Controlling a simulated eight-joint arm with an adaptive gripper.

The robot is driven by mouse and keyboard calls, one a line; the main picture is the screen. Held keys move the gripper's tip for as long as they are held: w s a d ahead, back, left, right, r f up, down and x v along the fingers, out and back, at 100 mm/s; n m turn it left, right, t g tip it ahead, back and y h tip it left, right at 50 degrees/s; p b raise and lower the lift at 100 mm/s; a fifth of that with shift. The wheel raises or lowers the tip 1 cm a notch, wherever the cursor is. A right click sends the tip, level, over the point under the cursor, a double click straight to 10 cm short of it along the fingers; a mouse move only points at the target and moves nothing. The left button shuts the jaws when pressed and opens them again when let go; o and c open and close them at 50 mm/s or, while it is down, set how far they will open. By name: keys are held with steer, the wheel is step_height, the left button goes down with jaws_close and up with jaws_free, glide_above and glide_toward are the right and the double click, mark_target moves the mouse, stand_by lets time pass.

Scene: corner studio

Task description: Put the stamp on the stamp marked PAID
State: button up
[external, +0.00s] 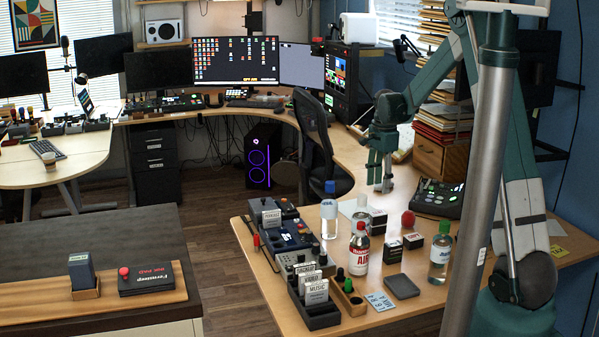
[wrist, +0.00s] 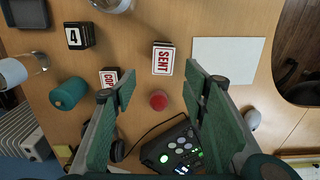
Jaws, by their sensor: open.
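My gripper (external: 381,178) is open and empty above the back of the wooden table. In the wrist view its green fingers (wrist: 161,85) stand apart, with a round red knob (wrist: 158,100) lying between them in the picture, below the tips. That knob also shows in the external view (external: 408,218). I can read no PAID marking in either view.
A button device (external: 438,198), white paper (wrist: 228,60), a red-capped bottle (external: 359,250), a green-capped bottle (external: 440,255) and a blue-capped bottle (external: 329,212) surround the blocks. A dark flat tray (external: 402,287) is in front.

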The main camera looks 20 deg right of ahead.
steer(key=s+a+r+n+t, duration=0.2)
steer(key=s+a+r+n, duration=0.15)
steer(key=s+r, duration=0.55)
steer(key=s+a+r+n+t, duration=0.1)
steer(key=s+a+r+n, duration=0.1)
steer(key=s+r+n, duration=0.55)
steer(key=s+a+r+n+t, duration=0.1)
steer(key=s+a+n+t, duration=0.1)
steer(key=s, duration=1.1)
steer(key=s+a+r+n+t, duration=0.1)
steer(key=s+n, duration=0.3)
steer(key=s, duration=0.8)
steer(key=shift+s+a+t, duration=0.35)
steer(key=shift+a+t, duration=0.15)
steer(key=shift+a, duration=0.3)
